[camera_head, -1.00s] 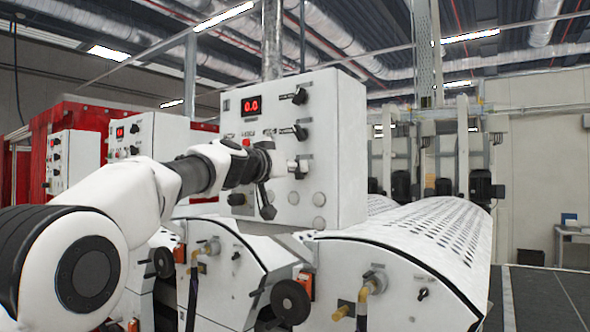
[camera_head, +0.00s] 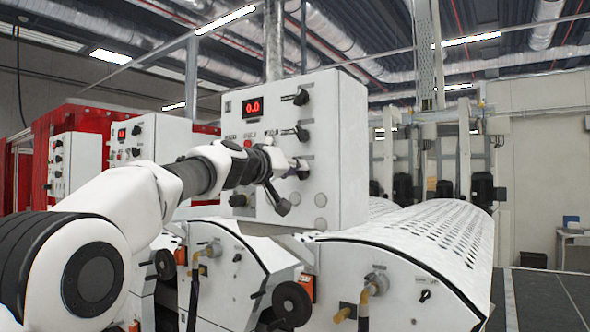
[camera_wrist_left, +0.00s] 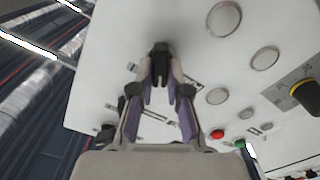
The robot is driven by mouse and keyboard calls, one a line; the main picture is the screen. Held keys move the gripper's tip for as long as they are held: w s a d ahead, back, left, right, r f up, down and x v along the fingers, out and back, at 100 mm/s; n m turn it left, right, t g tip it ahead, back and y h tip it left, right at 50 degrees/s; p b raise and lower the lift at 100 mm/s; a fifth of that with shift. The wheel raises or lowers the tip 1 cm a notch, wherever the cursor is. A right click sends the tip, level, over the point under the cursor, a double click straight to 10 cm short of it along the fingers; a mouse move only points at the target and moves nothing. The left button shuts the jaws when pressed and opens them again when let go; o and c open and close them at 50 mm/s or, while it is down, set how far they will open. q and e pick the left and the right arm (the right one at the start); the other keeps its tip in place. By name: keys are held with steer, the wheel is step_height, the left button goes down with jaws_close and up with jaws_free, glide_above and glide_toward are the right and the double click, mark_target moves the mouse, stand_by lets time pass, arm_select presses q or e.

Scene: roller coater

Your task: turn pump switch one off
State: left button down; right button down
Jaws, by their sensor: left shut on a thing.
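The white control box (camera_head: 345,150) faces me in the head view, with a red 0.0 display and a column of black rotary switches. Its upper switch (camera_head: 301,97) and middle switch (camera_head: 301,133) stand clear. My left gripper (camera_head: 296,170) is at the lowest switch of that column and partly hides it. In the left wrist view, the fingers of my left gripper (camera_wrist_left: 160,78) are closed around a black knob (camera_wrist_left: 159,50) on the white panel. The labels are too small to read, so I cannot tell which switch is pump switch one. My right gripper is not in view.
Round blank buttons (camera_head: 321,199) sit low on the box, near the gripper. A perforated white roller cover (camera_head: 430,232) lies below and right. Black handwheels (camera_head: 291,304) stick out in front. More control boxes (camera_head: 160,137) stand at the left. Open floor is at the far right.

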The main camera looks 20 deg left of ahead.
arm_select(q)
steer(key=c, duration=1.1)
jaws_free()
steer(key=shift+c, duration=0.2)
steer(key=v, duration=1.1)
steer(key=shift+s+a, duration=0.2)
steer(key=shift+s, duration=0.1)
